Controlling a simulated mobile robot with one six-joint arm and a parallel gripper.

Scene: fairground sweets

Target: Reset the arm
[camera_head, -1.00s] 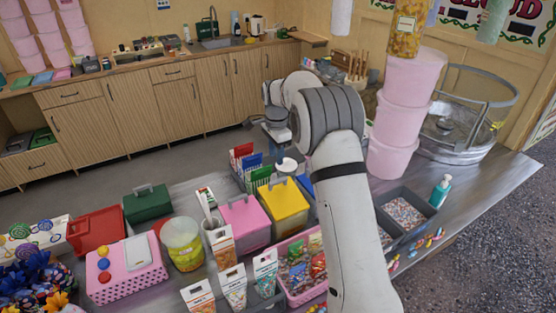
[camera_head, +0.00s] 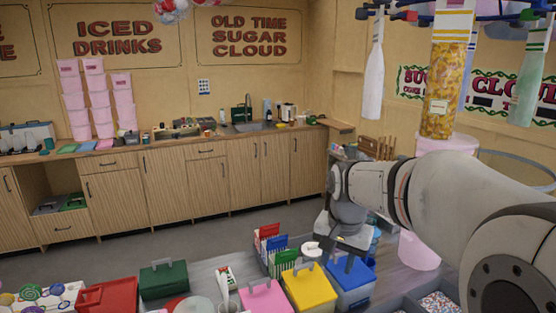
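My arm enters from the right and reaches left across the counter in the head view. Its wrist bends down, and my gripper (camera_head: 346,243) is at its lower end, above or beside the blue lidded box (camera_head: 350,285). The fingers are small and partly lost against the things behind them. I cannot tell whether they are open or shut, and I see nothing clearly held.
Yellow (camera_head: 308,288), pink (camera_head: 264,297) and dark green (camera_head: 163,280) lidded boxes stand along the counter. Racks of coloured packets (camera_head: 277,252) stand behind. Pink tubs (camera_head: 420,250) and a jar of yellow sweets (camera_head: 443,95) are near my arm. Bottles hang above. Open floor lies beyond.

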